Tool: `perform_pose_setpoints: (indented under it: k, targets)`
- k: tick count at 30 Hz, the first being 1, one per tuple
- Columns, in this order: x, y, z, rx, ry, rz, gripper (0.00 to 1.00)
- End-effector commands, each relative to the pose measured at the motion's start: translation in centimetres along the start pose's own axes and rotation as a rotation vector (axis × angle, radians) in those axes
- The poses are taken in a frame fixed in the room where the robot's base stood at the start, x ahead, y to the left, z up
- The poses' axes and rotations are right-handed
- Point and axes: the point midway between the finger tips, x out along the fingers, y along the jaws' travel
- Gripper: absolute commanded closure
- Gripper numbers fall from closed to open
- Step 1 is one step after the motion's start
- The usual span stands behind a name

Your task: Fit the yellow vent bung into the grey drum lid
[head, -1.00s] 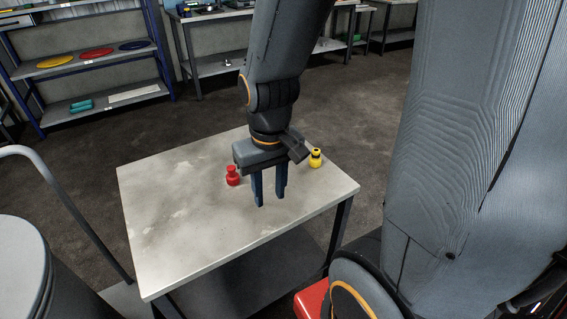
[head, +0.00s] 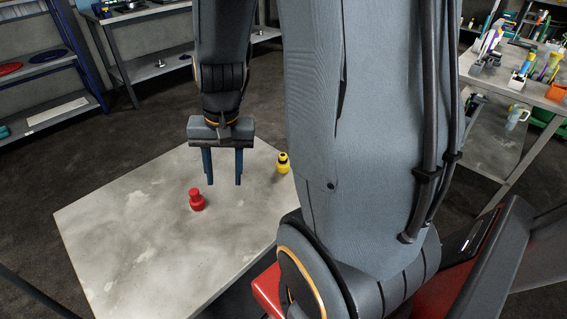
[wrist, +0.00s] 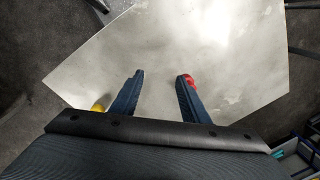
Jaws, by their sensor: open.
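The yellow vent bung (head: 283,163), with a dark band near its top, stands upright on the grey table near its right edge. My gripper (head: 224,184) is open and empty, pointing down above the table, to the left of the yellow bung. In the wrist view its two blue fingers (wrist: 160,76) are spread with bare tabletop between them. The grey drum lid cannot be made out in the views now.
A red bung (head: 197,200) stands on the table (head: 130,255) just left of my gripper; it also shows behind the right finger in the wrist view (wrist: 189,79). A cluttered bench (head: 520,85) is at the right. The table's left and front are clear.

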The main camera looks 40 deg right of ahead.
Motion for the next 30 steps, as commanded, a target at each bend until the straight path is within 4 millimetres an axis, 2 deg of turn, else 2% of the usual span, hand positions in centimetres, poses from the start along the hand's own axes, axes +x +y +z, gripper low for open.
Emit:
perform_pose_setpoints:
  k: [1,3,5,9,12,15,18,21,30]
  targets:
    - [0.3,1.3,-1.9,0.197,-0.009,-0.022,0.59]
    - [0.7,2.9,-4.4,0.486,-0.02,-0.061,0.59]
    - [1.0,4.5,-6.6,0.733,-0.03,-0.095,0.59]
    - [1.9,9.2,-11.4,1.279,-0.057,-0.177,0.59]
    - [2.4,12.7,-14.1,1.604,-0.078,-0.234,0.59]
    - [2.8,15.6,-16.0,1.849,-0.096,-0.281,0.59]
    - [3.0,17.6,-17.1,2.004,-0.11,-0.313,0.59]
    - [3.3,18.5,-17.6,2.079,-0.118,-0.33,0.59]
    - [6.0,18.1,-18.2,2.096,-0.12,-0.333,0.59]
